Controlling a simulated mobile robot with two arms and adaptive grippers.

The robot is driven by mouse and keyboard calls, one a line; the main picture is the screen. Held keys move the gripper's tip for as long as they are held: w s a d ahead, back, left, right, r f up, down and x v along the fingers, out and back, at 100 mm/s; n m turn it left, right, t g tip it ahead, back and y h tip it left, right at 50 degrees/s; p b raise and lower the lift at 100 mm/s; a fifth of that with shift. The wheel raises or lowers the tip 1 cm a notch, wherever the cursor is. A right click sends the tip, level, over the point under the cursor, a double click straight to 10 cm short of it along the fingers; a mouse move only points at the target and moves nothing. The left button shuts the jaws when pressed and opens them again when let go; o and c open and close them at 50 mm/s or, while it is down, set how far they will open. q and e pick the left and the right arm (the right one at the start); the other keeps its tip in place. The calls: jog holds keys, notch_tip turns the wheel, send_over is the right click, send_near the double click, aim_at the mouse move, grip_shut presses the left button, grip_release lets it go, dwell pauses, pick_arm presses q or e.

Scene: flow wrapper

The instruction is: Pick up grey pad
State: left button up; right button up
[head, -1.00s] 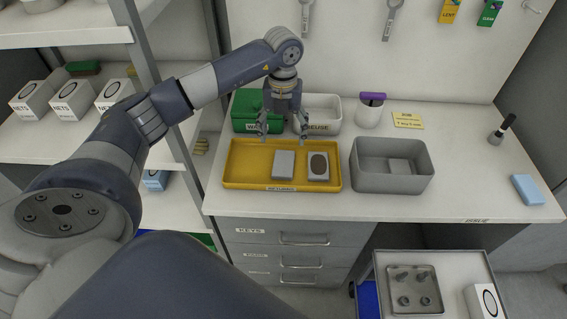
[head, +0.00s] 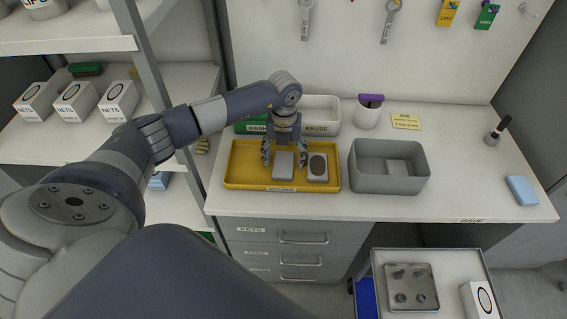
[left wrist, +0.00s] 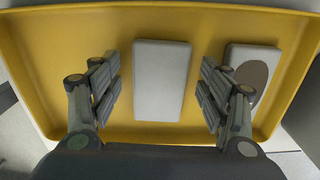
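A plain grey pad (head: 283,165) lies flat in the yellow tray (head: 240,176) on the counter. It also shows in the left wrist view (left wrist: 161,80), between the fingers and apart from both. My left gripper (head: 284,157) is open and low over the tray, with one finger on each side of the pad. In the left wrist view its fingertips (left wrist: 160,78) stand wide with nothing held. A second grey pad with a dark oval (head: 317,167) lies just right of the plain one, and one finger is close to it (left wrist: 252,70). My right gripper is not in view.
A grey bin (head: 389,180) with a grey pad inside stands right of the tray. Behind the tray are a green box (head: 250,128) and a white REUSE box (head: 318,112). A white cup (head: 368,113) stands behind the bin. The counter's right part is mostly clear.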

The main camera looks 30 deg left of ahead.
pick_arm(q)
jog(key=c, duration=0.6)
jog(key=shift+r, duration=0.15)
